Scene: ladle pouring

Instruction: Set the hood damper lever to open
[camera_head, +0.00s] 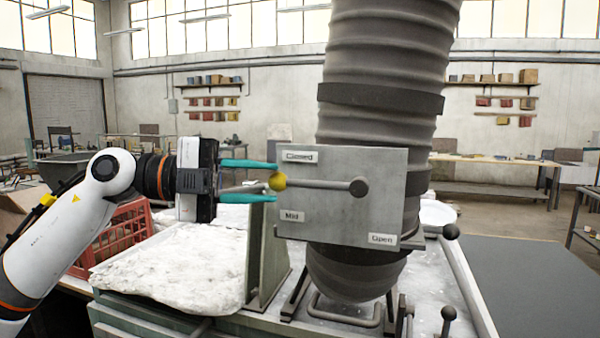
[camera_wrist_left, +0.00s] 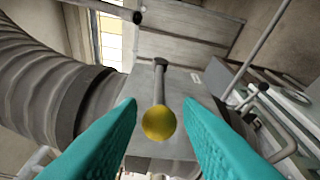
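The damper lever (camera_head: 320,186) is a grey rod on a grey plate (camera_head: 345,218), with its pivot (camera_head: 358,187) at the right and a yellow knob (camera_head: 277,182) at its left end. It lies about level, pointing left, between the labels Closed (camera_head: 299,156) above and Mid (camera_head: 292,216) below. The label Open (camera_head: 382,239) is at the plate's lower right. My left gripper (camera_head: 277,182) is open, its teal fingers above and below the knob. In the left wrist view the knob (camera_wrist_left: 158,123) sits between the spread fingers (camera_wrist_left: 160,105). My right gripper is out of view.
A ribbed duct (camera_head: 385,60) rises behind the plate. A grey upright bracket (camera_head: 266,255) stands below my left gripper. A white crusted surface (camera_head: 185,265) lies at lower left, beside a red crate (camera_head: 120,235). Other ball-ended levers (camera_head: 449,231) stand at right.

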